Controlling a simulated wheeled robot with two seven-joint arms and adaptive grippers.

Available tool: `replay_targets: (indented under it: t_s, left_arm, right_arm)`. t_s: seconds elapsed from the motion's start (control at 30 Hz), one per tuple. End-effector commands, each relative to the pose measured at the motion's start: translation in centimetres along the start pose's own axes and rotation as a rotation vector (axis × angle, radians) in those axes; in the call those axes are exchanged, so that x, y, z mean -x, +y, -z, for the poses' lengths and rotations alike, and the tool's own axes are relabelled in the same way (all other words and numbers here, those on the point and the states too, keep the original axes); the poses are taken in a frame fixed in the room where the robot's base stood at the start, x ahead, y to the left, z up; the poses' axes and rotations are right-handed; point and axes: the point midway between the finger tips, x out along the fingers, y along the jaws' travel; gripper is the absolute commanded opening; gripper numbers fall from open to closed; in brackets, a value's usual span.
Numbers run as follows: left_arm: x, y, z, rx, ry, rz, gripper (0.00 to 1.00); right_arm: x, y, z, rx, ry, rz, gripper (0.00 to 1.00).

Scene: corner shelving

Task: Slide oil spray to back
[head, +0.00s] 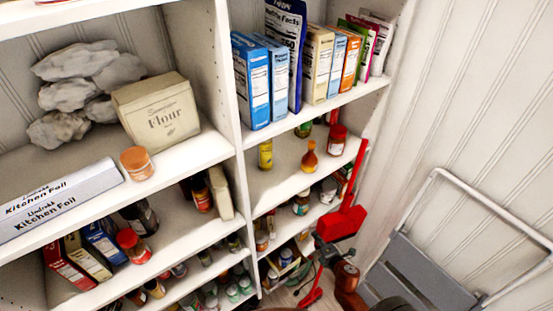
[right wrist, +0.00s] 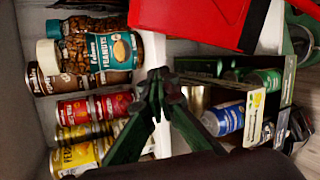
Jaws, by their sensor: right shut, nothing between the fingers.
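My right gripper (head: 318,250) is low in the head view, in front of the lower shelves and well below that can. In the right wrist view its fingers (right wrist: 160,88) are together, with nothing between them. They are in front of shelves of jars and cans. My left gripper is not in view.
An orange-brown bottle (head: 310,157) and a red-lidded jar (head: 337,139) share the middle shelf. A red long-handled tool (head: 340,222) stands close to my right gripper. A grey folding step (head: 425,275) leans at the right.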

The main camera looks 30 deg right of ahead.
Motion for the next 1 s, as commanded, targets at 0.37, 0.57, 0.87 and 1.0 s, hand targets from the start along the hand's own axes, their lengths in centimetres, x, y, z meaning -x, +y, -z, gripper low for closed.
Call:
replay_targets:
  t_s: [0.37, 0.57, 0.87, 1.0]
  left_arm:
    - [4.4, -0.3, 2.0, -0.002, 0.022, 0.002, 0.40]
    - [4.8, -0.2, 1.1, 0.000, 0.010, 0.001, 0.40]
    - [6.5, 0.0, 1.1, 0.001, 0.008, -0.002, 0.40]
    - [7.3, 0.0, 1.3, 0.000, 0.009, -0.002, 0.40]
  right_arm:
    - [11.6, 31.2, -2.9, 0.986, -0.177, -0.459, 0.00]
    - [13.0, 33.7, -1.1, 1.269, -0.188, -0.514, 0.00]
    - [9.7, 36.0, -0.4, 1.289, -0.191, -0.519, 0.00]
    - [7.1, 37.3, 0.1, 1.287, -0.190, -0.518, 0.00]
